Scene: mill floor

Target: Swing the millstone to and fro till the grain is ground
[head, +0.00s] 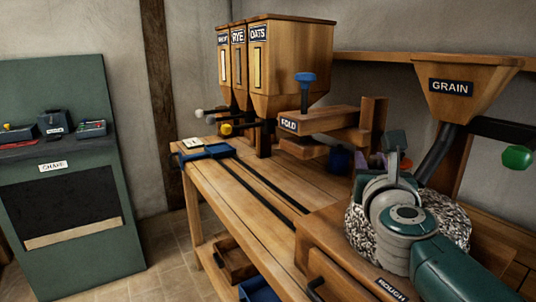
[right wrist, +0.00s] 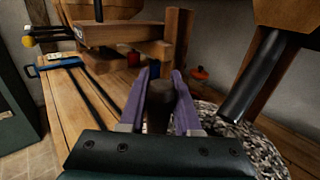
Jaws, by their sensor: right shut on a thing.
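The millstone (head: 356,237) is a round, black-and-white speckled stone on a wooden bench block at the right. My right arm covers much of it in the head view. In the right wrist view the millstone (right wrist: 256,143) shows at the lower right. My right gripper (right wrist: 163,88) has its purple fingers shut on a dark upright handle (right wrist: 158,112). The handle's foot is hidden, so I cannot see where it joins the stone. A wooden hopper labelled GRAIN (head: 451,80) stands above, with a dark spout (head: 437,150) slanting down toward the stone. My left gripper is out of view.
A wooden press labelled FOLD (head: 318,120) stands behind the stone. Bins for rye and oats (head: 292,60) stand farther back. A blue-ended rail frame (head: 206,152) lies on the bench. A green CHAFF cabinet (head: 70,180) is at left. A green knob (head: 517,157) sticks out at right.

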